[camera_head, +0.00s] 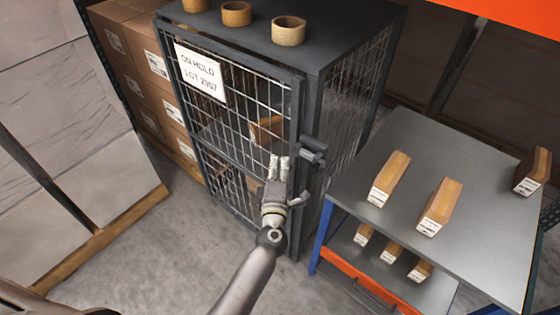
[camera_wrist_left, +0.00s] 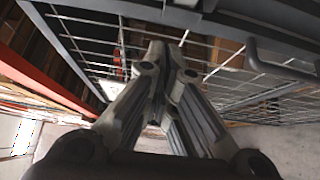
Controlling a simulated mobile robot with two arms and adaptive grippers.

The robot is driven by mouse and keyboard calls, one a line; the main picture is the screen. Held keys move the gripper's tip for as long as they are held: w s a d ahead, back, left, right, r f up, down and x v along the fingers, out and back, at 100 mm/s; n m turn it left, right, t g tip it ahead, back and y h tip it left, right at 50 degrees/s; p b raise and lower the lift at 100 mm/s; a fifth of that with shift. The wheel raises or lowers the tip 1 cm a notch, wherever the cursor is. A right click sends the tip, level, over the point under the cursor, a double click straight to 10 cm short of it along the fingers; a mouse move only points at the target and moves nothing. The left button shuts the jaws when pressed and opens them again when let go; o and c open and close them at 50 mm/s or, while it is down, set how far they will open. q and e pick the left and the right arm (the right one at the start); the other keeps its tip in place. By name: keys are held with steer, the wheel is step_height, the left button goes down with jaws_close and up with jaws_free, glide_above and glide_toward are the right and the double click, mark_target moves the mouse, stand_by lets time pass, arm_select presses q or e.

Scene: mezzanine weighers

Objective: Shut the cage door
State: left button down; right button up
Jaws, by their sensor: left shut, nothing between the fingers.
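The cage door (camera_head: 235,108) is a dark frame with wire mesh and a white "ON HOLD" sign (camera_head: 200,72). It stands close to the front of the dark grey cage (camera_head: 350,40), seemingly slightly ajar along its right edge. A latch (camera_head: 312,152) is on the right side. My left gripper (camera_head: 279,168) is shut and empty, in front of the mesh near the door's right edge. Whether it touches the door I cannot tell. In the left wrist view, the closed fingers (camera_wrist_left: 165,55) point towards the mesh, with a dark bar handle (camera_wrist_left: 280,62) to the right. My right gripper is not in view.
A grey table (camera_head: 410,150) with several wooden blocks stands right of the cage. Rolls (camera_head: 289,31) sit on the cage top. Cartons (camera_head: 150,60) and a wrapped pallet load (camera_head: 75,110) are on the left. The floor (camera_head: 160,245) before the door is clear.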

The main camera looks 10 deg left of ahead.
arm_select(q)
steer(key=s+d, duration=0.2)
steer(key=s, duration=0.9)
steer(key=s+d+f+m+g+h+b, duration=0.1)
steer(key=s+f+m+g+h, duration=0.2)
steer(key=f, duration=0.7)
steer(key=s+d+f+m+g+h+b, duration=0.1)
steer(key=s+f+m, duration=0.4)
steer(key=f, duration=0.6)
steer(key=s+d+f+m+g+h+b, duration=0.1)
steer(key=s+f+m+g+h, duration=0.3)
steer(key=f, duration=0.6)
steer(key=s+a+f+m+g+y, duration=0.1)
steer(key=s+a+f+m+g, duration=0.2)
steer(key=s+a+f, duration=0.2)
steer(key=s+a+f+m+g+y+b, duration=0.1)
steer(key=s+a+f+m+g+y, duration=0.1)
steer(key=s+f, duration=0.7)
steer(key=s+a+f+m+g+y+b, duration=0.1)
steer(key=s+a+f+m+g, duration=0.2)
steer(key=s, duration=1.1)
steer(key=a+f+m, duration=0.2)
steer(key=a+f, duration=0.2)
steer(key=shift+a+f+m+g+y, duration=0.3)
steer(key=shift+g+y, duration=0.1)
